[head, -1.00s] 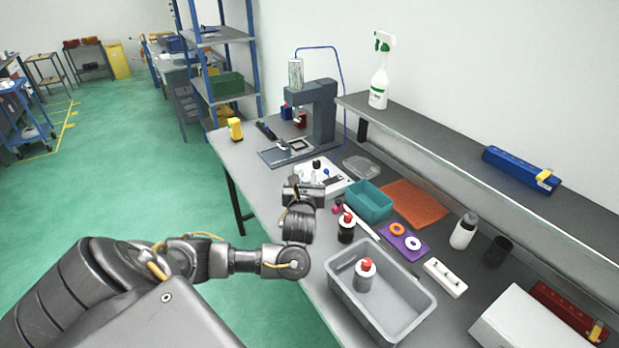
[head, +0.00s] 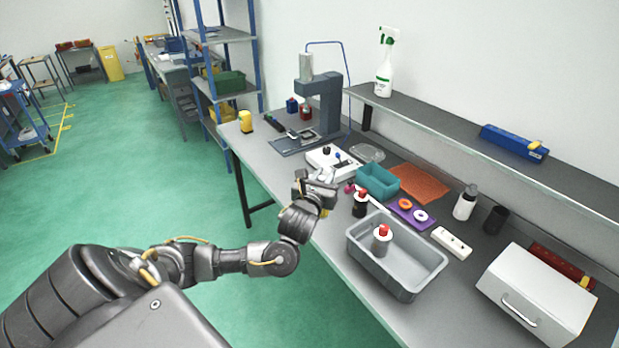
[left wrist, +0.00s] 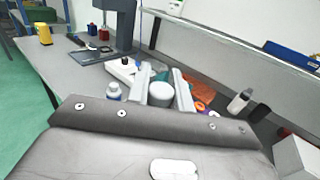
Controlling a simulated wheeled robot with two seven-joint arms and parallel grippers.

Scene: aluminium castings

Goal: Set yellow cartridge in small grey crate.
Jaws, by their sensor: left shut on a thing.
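A yellow upright block-like thing (head: 246,121), which looks like the yellow cartridge, stands at the far left end of the bench. It also shows in the left wrist view (left wrist: 44,34). The small grey crate (head: 428,275) stands near the front edge of the bench, with a grey red-capped bottle (head: 381,240) inside. My left gripper (head: 320,180) is over the front edge of the bench, left of the crate. In the left wrist view its fingers are shut on a pale rounded thing (left wrist: 160,94), mostly hidden by the gripper. My right gripper is not in view.
A teal bin (head: 377,182), an orange mat (head: 419,183) and a dark red-capped bottle (head: 361,203) lie between gripper and crate or behind. A grey press (head: 328,100) stands beyond. A white box (head: 538,295) stands right of the crate. A raised shelf runs along the wall.

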